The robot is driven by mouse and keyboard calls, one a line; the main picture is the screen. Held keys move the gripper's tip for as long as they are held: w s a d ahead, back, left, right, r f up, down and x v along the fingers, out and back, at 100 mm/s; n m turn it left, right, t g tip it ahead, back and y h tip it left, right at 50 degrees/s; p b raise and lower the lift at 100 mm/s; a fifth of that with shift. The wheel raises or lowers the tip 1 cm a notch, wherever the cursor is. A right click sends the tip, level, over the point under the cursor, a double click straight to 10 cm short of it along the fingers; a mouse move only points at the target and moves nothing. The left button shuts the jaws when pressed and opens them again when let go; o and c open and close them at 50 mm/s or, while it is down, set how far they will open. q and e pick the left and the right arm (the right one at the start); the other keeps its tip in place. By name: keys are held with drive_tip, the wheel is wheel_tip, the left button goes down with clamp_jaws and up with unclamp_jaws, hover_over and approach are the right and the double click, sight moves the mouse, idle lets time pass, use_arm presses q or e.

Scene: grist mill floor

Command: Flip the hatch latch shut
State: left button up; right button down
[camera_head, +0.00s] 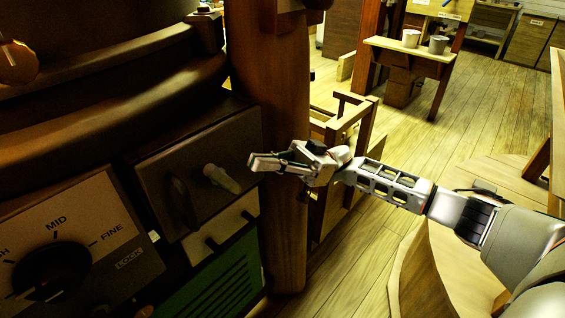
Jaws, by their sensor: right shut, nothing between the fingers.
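The hatch (158,163) is a dark square panel on the front of the mill's cabinet, left of centre. A pale stubby lever (222,179), which looks like the latch, sticks out from its right half and points down to the right. A dark upright handle shape (179,203) is on the panel left of the lever. My right gripper (252,163) is shut and empty, with its fingers pointing left. In the picture its tips are just up and right of the lever, with a gap between them. My left gripper is not in view.
A dial panel (120,218) marked MID, FINE and LOCK is at lower left. A thick wooden post (268,90) stands right of the hatch, behind my gripper. A wooden frame (340,130) and a table (412,52) with two cups stand beyond. Open plank floor lies between.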

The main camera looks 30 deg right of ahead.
drive_tip(key=v, duration=0.6)
drive_tip(key=shift+d, duration=0.2)
drive_tip(key=shift+f, duration=0.15)
